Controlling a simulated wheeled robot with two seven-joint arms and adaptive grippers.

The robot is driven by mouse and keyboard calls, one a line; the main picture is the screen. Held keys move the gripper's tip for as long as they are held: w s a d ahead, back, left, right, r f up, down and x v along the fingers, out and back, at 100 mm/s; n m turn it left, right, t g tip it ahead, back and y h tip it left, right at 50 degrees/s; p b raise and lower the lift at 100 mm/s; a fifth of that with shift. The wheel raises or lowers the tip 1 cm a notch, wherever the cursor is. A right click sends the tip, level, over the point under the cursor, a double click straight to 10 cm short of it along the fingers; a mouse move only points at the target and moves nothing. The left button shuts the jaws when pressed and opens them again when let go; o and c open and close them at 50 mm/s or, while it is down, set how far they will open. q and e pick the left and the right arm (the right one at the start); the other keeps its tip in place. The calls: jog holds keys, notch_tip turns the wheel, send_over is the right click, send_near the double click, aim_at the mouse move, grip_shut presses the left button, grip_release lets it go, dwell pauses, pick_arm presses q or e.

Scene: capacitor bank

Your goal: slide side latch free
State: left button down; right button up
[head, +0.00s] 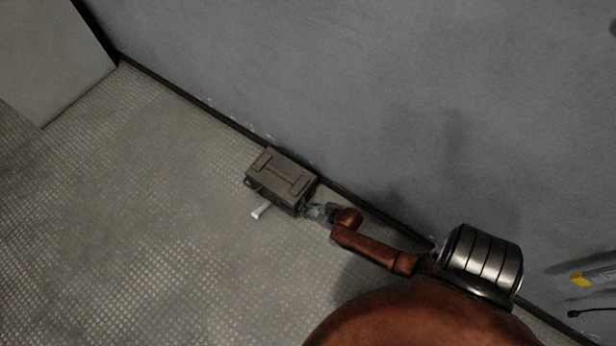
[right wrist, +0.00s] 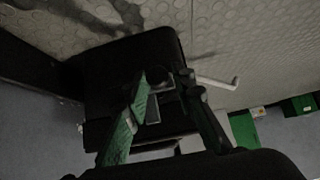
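A dark grey-brown box-shaped case (head: 281,176) sits on the floor against the wall. In the right wrist view the case (right wrist: 108,75) is a dark block behind my fingers. My right gripper (head: 312,210) is at the near right end of the case. In the right wrist view its green-sided fingers (right wrist: 163,78) stand apart at the case's side. A small metal latch part (right wrist: 153,108) shows between them. Whether the fingers touch it is too dark to tell. My left gripper is in neither view.
A pale lever (head: 261,211) sticks out at the case's front over the floor; it also shows in the right wrist view (right wrist: 218,83). The grey wall (head: 330,90) runs close behind the case. The textured floor (head: 130,220) to the left is clear.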

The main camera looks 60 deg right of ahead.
jog(key=o, duration=0.3)
jog(key=shift+a, duration=0.1)
jog(key=shift+o, duration=0.2)
jog(key=shift+s+r, duration=0.1)
jog(key=v, duration=1.1)
jog(key=shift+s+r, duration=0.25)
